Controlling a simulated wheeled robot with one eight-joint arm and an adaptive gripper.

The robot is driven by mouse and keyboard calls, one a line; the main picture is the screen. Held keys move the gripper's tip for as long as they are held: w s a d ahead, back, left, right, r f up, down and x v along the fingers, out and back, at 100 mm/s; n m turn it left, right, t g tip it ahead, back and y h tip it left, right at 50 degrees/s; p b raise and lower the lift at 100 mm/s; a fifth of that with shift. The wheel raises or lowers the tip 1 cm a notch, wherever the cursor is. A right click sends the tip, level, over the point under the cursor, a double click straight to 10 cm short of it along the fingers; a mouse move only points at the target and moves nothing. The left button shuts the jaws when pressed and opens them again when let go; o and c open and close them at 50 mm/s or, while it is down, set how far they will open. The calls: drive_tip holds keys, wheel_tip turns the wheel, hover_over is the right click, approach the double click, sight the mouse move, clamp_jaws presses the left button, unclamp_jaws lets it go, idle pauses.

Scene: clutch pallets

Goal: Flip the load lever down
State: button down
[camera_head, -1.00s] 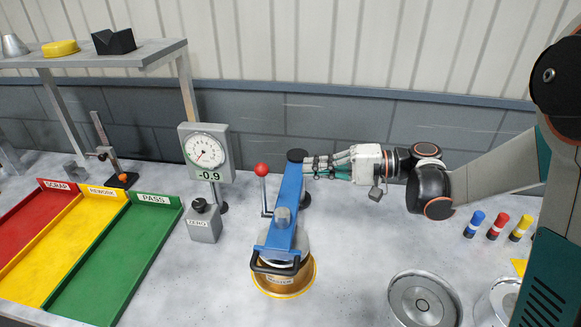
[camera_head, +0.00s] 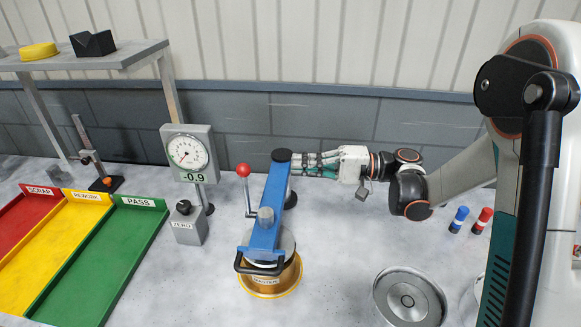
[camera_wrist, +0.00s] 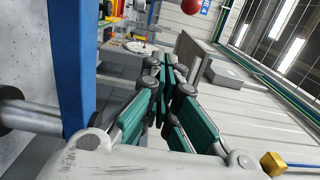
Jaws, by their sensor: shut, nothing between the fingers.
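The load lever (camera_head: 247,195) is a thin rod with a red ball knob (camera_head: 243,170), standing upright at the left side of the blue fixture arm (camera_head: 265,205). My gripper (camera_head: 295,163) is shut and empty at the right of the blue arm's rear end, on the opposite side from the lever. The wrist view shows its green-padded fingers (camera_wrist: 165,85) together, with the blue arm close at left. Whether they touch the blue arm is unclear.
Below the blue arm sits a gold master part (camera_head: 270,285). A dial gauge (camera_head: 188,155) reading -0.9 and a grey ZERO block (camera_head: 187,226) stand left of the lever. Coloured trays (camera_head: 95,262) lie further left. A metal disc (camera_head: 408,297) lies at front right.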

sight(246, 192)
drive_tip(key=a, duration=0.2)
drive_tip(key=a+b, duration=0.1)
drive_tip(key=a, duration=0.5)
drive_tip(key=shift+w+a+f, duration=0.1)
drive_tip(key=shift+w+a, duration=0.1)
drive_tip(key=shift+w, duration=0.15)
drive_tip(key=shift+s+a+b, duration=0.35)
drive_tip(key=shift+s, duration=0.55)
drive_tip(key=shift+s+a+b, duration=0.3)
drive_tip(key=shift+s+a, duration=0.05)
drive_tip(key=shift+s, duration=0.65)
drive_tip(key=shift+s+r+n, duration=0.2)
drive_tip(key=shift+s+n, duration=0.1)
